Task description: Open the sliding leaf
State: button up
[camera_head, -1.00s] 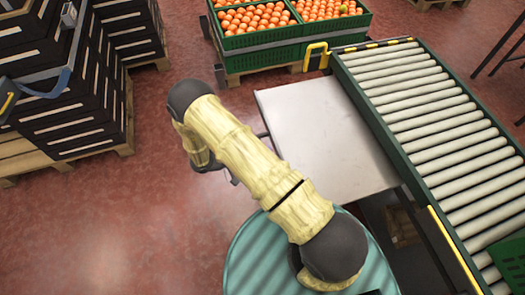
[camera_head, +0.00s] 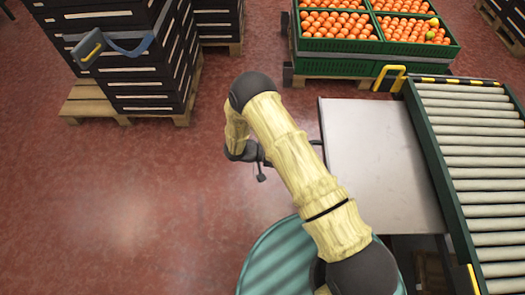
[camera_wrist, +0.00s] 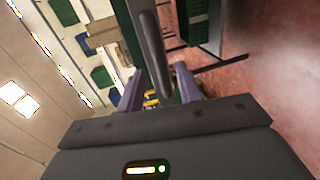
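The sliding leaf looks to be the pale grey flat panel (camera_head: 378,150) beside the roller conveyor in the head view. A short dark handle shows at its left edge. My gripper (camera_head: 261,170) hangs left of the panel, mostly hidden by my arm, with a gap of red floor between. In the wrist view my gripper's two purple fingers (camera_wrist: 160,92) stand apart. A grey rounded bar (camera_wrist: 150,40) runs down from the top of that view towards the space between them. I cannot tell whether it touches either finger.
The roller conveyor (camera_head: 480,158) with its green frame stands to the right. Green crates of oranges (camera_head: 335,47) sit on a pallet at the back. Black crates (camera_head: 150,85) are stacked at the back left. Red floor (camera_head: 130,200) is free on the left.

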jog(key=v, duration=1.2)
jog(key=shift+a, duration=0.1)
